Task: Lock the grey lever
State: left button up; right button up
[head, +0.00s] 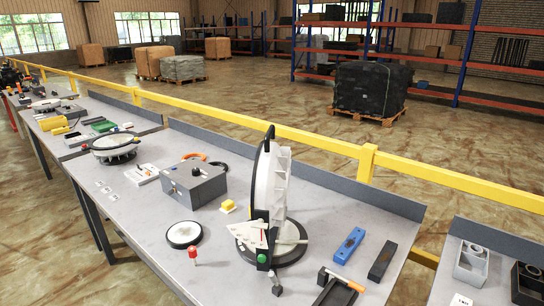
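A white, black-edged round light unit (270,185) stands upright on edge on a round black base (288,255) at the front middle of the table. A white triangular bracket (252,234) is at its lower left. A pale grey bar-like piece (291,241) lies low on the right side of the base; it may be the grey lever, but I cannot tell for sure, nor how it is latched. A green knob (262,258) and a small black part (276,284) are at the front of the base. Neither of my grippers is in view.
A grey box (194,184), a white disc (184,234), a red-topped peg (193,254) and a yellow block (228,206) lie left of the unit. A blue bar (350,245), a black bar (382,261) and a black-and-orange item (338,288) lie right. A yellow rail (368,160) runs behind.

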aim_at(271, 274)
jog(key=k+l+z, duration=0.25)
jog(key=l+z, duration=0.25)
jog(key=k+l+z, duration=0.1)
jog(key=l+z, duration=0.15)
